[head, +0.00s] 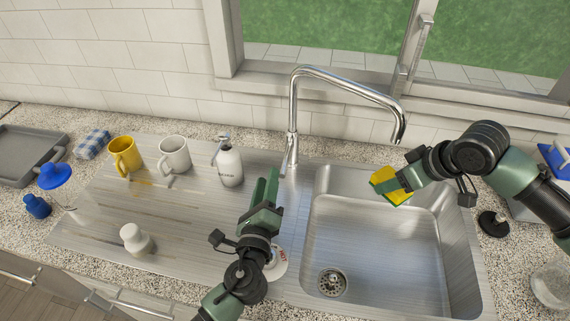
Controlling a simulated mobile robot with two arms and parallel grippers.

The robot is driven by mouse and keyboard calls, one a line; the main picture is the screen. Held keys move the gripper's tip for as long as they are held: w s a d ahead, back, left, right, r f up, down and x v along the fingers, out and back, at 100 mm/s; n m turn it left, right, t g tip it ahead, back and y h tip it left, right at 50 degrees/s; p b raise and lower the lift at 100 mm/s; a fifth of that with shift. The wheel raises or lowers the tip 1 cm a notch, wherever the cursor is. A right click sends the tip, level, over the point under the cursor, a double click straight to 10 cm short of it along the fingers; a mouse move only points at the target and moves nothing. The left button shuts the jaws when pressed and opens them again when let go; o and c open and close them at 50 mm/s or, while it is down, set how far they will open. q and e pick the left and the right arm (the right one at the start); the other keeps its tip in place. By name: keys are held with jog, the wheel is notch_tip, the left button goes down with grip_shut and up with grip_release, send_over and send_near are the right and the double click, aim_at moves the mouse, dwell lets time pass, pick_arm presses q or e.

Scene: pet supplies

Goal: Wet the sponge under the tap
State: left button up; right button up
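A yellow and green sponge (383,181) is held by my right gripper (396,181) over the back part of the steel sink (313,235). The gripper is shut on it and hides part of its right side. The chrome tap (293,110) stands behind the sink, and its spout end (399,135) hangs above the sponge, apart from it. No water shows at the spout. My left gripper (270,175) is over the drainboard, close to the tap's lever (288,162). Its fingers look close together with nothing seen between them; whether they touch is unclear.
On the drainboard (190,225) stand a yellow mug (124,157), a white mug (174,154), a pump bottle (230,164) and a small white pot (135,239). A round white item (278,264) is partly behind my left arm. A black stopper (493,223) lies right of the sink.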

aim_at(285, 162)
pick_arm(q)
jog(key=s+d+f+y, duration=0.1)
jog(key=s+d+f, duration=0.2)
jog(key=s, duration=0.1)
jog(key=shift+n, duration=0.5)
jog(key=w, duration=0.4)
jog(key=w+d, duration=0.1)
jog(key=w, duration=0.7)
jog(key=shift+w+d+r, duration=0.1)
jog(key=shift+w+d, duration=0.05)
jog(key=shift+d, duration=0.25)
grip_shut()
